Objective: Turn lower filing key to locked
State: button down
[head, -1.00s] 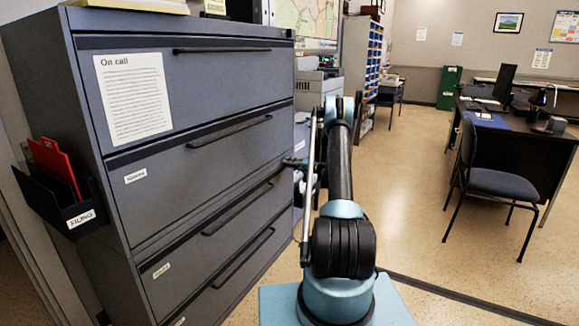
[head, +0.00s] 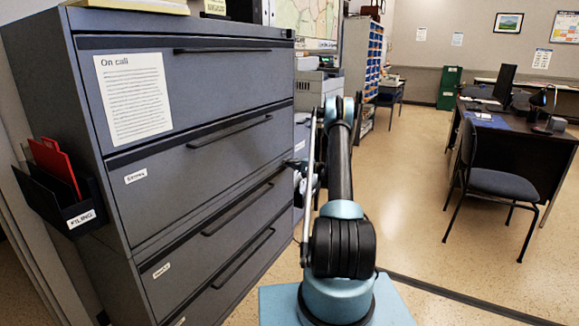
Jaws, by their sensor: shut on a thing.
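The grey filing cabinet (head: 215,95) fills the left of the head view, with wide drawers, all closed. My gripper (head: 289,163) is small in this view and reaches the right edge of the cabinet front, at about the height between the second and third drawers. It is shut on the lower filing key, which is too small and too covered by the jaws to make out. Which way the key is turned cannot be seen.
A black wall pocket (head: 72,207) with red folders hangs on the cabinet's left side. A printer (head: 318,88) stands behind the cabinet. A chair (head: 497,182) and a dark desk (head: 530,145) are at the right. The floor between is clear.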

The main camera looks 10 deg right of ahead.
jog(key=c, duration=1.7)
grip_release()
jog(key=shift+w+f, duration=0.1)
jog(key=shift+f, duration=0.05)
jog(key=v, duration=1.2)
